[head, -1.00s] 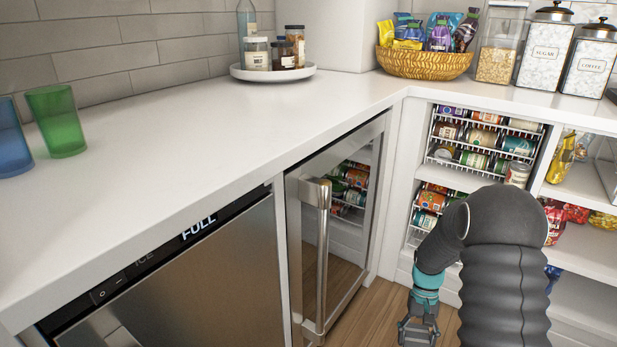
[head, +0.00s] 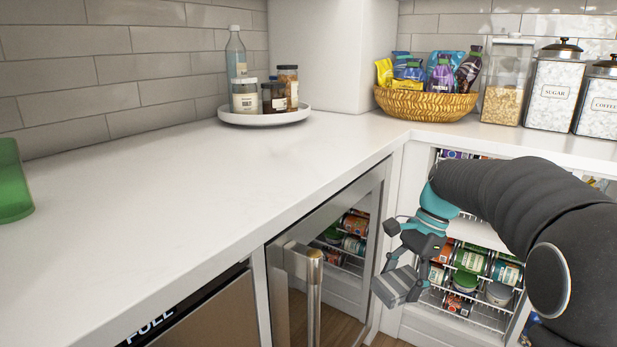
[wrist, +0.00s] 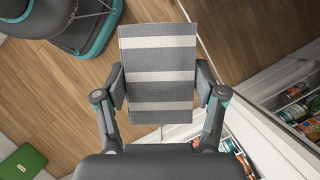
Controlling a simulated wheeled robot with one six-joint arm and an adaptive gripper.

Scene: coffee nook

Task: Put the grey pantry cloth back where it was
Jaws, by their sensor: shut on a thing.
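The grey pantry cloth (wrist: 158,92), folded flat with pale stripes, is between the two fingers of my gripper (wrist: 160,82) in the wrist view. The fingers press on its left and right edges. In the head view the cloth (head: 399,287) hangs tilted below my gripper (head: 398,262), in front of the can shelves and just right of the glass-door fridge. Wooden floor shows beneath the cloth in the wrist view. Where the cloth was before cannot be told from these frames.
The white counter (head: 190,190) is largely clear. A round tray (head: 228,117) with jars and a bottle and a snack basket (head: 425,103) stand at its back. Can racks (head: 470,315) lie behind my gripper. The fridge handle (head: 313,290) juts out. A green flat object (wrist: 22,162) lies at lower left.

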